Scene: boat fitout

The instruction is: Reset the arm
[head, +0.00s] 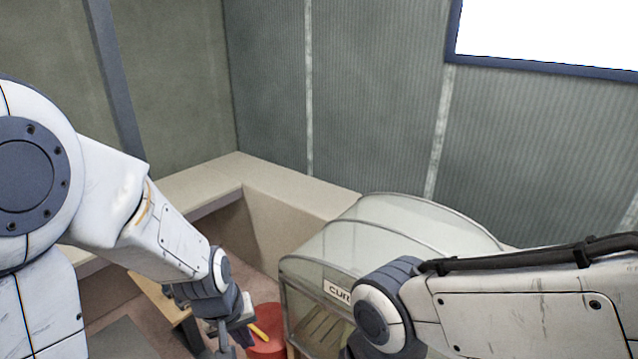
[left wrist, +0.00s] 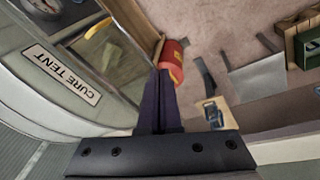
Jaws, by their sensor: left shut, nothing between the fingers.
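My left arm (head: 175,240) comes in from the left in the head view and reaches down toward the floor. My left gripper (head: 228,347) is low in the picture, just left of a red container (head: 267,347). In the left wrist view its dark fingers (left wrist: 158,98) are together, with nothing held between them. My right arm (head: 520,310) crosses the lower right of the head view, in front of the cure tent (head: 400,220). The right gripper is hidden or below the picture edge.
The clear-walled cure tent also fills the left of the left wrist view (left wrist: 45,75). The red container shows near my left fingertips there (left wrist: 172,58). A beige bench (head: 290,190) runs along the ribbed walls. A small wooden stand (head: 160,300) is below my left forearm.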

